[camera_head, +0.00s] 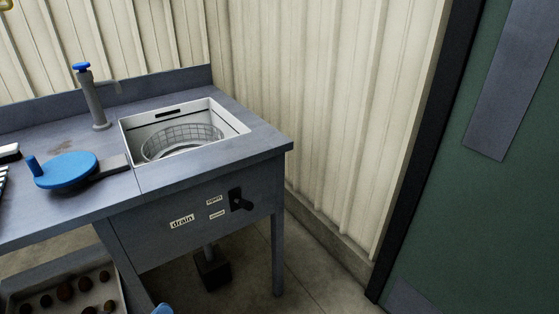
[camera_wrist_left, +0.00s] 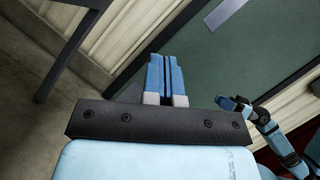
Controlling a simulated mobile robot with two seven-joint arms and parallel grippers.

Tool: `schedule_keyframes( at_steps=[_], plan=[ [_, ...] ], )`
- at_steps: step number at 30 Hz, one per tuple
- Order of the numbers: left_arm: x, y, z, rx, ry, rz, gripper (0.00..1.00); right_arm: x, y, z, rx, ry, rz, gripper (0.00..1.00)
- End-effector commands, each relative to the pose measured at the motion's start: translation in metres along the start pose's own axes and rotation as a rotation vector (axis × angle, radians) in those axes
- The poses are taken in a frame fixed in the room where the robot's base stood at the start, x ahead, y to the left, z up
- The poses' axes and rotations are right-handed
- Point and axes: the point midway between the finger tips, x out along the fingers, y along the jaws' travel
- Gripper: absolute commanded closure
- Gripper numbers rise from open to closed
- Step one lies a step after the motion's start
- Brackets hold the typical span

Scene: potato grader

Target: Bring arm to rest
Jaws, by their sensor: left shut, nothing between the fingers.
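My left gripper (camera_wrist_left: 166,78) shows in the left wrist view with its two blue fingers side by side, shut and empty. Only a small blue tip of it (camera_head: 162,309) shows at the bottom edge of the head view, below the bench front. Part of my other arm, light blue with dark joints, shows at the right of the left wrist view, with what looks like my right gripper (camera_wrist_left: 233,103) at its end. That end is too small to tell open from shut.
A grey bench (camera_head: 200,228) holds a sink (camera_head: 129,130) with a wire basket (camera_head: 183,138), a blue-handled tap (camera_head: 97,105) and a blue round disc (camera_head: 66,170). A potato tray (camera_head: 121,296) sits low at left. A green door (camera_head: 490,220) stands at right. Floor between is clear.

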Motion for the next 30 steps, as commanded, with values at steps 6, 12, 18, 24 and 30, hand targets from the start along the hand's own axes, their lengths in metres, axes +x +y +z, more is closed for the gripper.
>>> schedule_keyframes(
  at_steps=[6, 12, 18, 24, 30],
  plan=[
    [-0.028, 0.024, 0.033, 0.094, 0.116, -0.003, 1.00, 0.000, 0.000, 0.000, 0.000, 0.000, 0.000, 0.57],
    [-0.050, 0.042, 0.067, 0.177, 0.218, -0.006, 1.00, 0.000, 0.000, 0.000, 0.000, 0.000, 0.000, 0.57],
    [-0.046, 0.028, 0.057, -0.175, 0.169, 0.171, 1.00, 0.000, 0.000, 0.000, 0.000, 0.000, 0.000, 0.57],
    [-0.048, 0.009, 0.041, -0.652, 0.063, 0.393, 1.00, 0.000, 0.000, 0.000, 0.000, 0.000, 0.000, 0.57],
    [-0.062, -0.023, 0.014, -1.250, -0.132, 0.667, 1.00, 0.000, 0.000, 0.000, 0.000, 0.000, 0.000, 0.57]
  ],
)
